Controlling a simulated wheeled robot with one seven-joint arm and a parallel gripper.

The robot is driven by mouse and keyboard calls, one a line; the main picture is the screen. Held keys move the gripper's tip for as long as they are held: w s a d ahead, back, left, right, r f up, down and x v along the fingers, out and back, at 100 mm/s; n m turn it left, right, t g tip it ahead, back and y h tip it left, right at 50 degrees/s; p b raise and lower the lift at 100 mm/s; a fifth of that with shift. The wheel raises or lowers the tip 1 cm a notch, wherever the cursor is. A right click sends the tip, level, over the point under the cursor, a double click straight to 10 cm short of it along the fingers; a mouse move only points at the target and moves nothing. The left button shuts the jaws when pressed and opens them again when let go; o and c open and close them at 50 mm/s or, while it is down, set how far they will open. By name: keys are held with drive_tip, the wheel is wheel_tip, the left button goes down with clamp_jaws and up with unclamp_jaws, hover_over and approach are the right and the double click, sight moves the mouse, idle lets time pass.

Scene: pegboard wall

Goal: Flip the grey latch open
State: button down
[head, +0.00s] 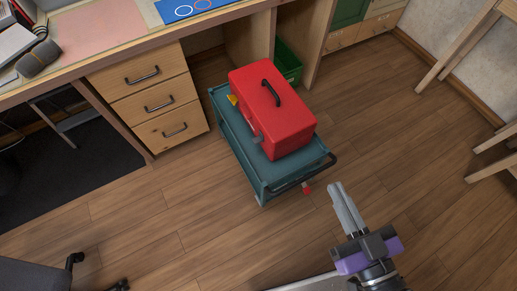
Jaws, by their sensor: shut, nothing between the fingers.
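A red toolbox (285,118) with a black top handle (270,92) stands upright on a teal cart (238,140). A small grey latch (257,138) shows on the toolbox's left side, low and close to the near corner. It is too small to tell its exact position. A yellow piece (233,100) shows farther back on the same side. My gripper (337,187), with long grey fingers and a purple body, is at the lower right. It is shut and empty, apart from the cart and the toolbox.
The cart has a dark push bar (308,178) at its near end, with a small red part (306,189) below it. A wooden drawer unit (150,95) stands to the left, and a green crate (287,65) is behind. Wooden floor (200,245) is clear in front.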

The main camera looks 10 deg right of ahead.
drive_tip(key=w+a+f+n+g+y+b, duration=0.1)
drive_tip(key=w+a+f+b, duration=0.2)
drive_tip(key=w+f+b, duration=0.3)
drive_tip(key=w+a+f+n+g+y+b, duration=0.1)
drive_tip(key=w+a+f+b, duration=0.2)
drive_tip(key=w+f, duration=1.1)
wheel_tip(320, 180, down, 4)
drive_tip(key=b, duration=0.3)
drive_tip(key=shift+w+r+y, duration=0.2)
drive_tip(key=shift+w+y, duration=0.1)
drive_tip(key=shift+y, duration=0.1)
drive_tip(key=shift+w+a, duration=0.1)
drive_tip(key=b, duration=0.3)
hover_over(257, 138)
drive_tip(key=s, duration=0.3)
wheel_tip(257, 138, down, 2)
wheel_tip(257, 138, down, 4)
drive_tip(key=shift+s+a+f+b, duration=0.1)
drive_tip(key=shift+a+f+b, duration=0.1)
drive_tip(key=shift+b, duration=0.5)
